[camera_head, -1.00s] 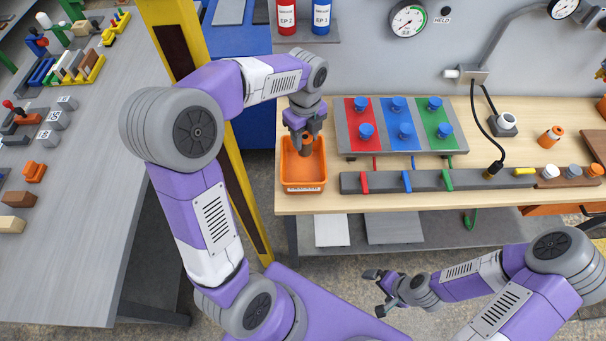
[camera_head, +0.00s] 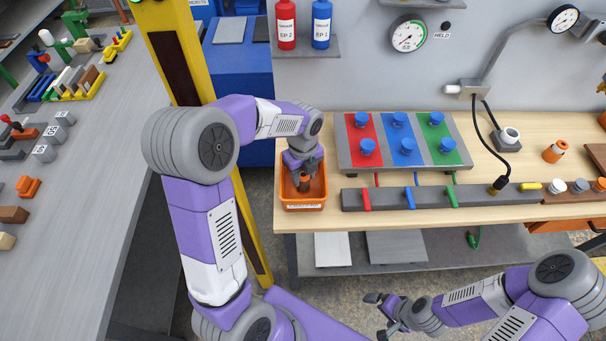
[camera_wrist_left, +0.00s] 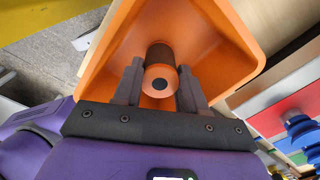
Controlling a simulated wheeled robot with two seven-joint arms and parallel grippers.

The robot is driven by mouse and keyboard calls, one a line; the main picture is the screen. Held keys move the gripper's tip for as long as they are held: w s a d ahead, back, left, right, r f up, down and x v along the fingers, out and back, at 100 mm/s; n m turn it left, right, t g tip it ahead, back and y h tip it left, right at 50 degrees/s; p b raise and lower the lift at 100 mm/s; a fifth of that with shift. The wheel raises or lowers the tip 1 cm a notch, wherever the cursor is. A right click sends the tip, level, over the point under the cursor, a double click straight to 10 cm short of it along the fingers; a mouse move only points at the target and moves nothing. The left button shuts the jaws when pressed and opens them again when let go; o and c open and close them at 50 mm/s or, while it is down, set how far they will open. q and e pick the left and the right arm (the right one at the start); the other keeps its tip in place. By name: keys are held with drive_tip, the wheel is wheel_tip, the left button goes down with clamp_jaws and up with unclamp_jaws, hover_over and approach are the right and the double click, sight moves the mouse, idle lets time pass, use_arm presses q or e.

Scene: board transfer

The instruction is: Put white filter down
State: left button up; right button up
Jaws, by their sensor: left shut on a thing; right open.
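My left gripper (camera_head: 304,182) is shut on a dark cylinder with an orange end face (camera_wrist_left: 160,80), inside the outline of an orange bin (camera_head: 304,207). The bin also shows around it in the left wrist view (camera_wrist_left: 235,40). Whether the cylinder touches the bin floor I cannot tell. I see no white on the held cylinder. A small white-topped piece (camera_head: 557,186) sits at the right end of the bench, beside a grey one (camera_head: 579,186) and an orange one (camera_head: 600,184). My right gripper (camera_head: 376,312) is open and empty, low in front of the bench.
A panel with red, blue and green fields and blue knobs (camera_head: 402,143) stands right of the bin. A long grey bar (camera_head: 390,198) lies in front of it. An orange cylinder (camera_head: 555,151) stands at the bench's right. A side table (camera_head: 80,220) is at left.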

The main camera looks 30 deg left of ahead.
sight(303, 174)
use_arm(q)
drive_tip(key=shift+f, duration=0.15)
drive_tip(key=o, duration=1.1)
drive_tip(key=shift+c, duration=0.2)
wheel_tip(303, 174, up, 12)
drive_tip(key=p, duration=0.3)
drive_tip(key=shift+r, duration=0.25)
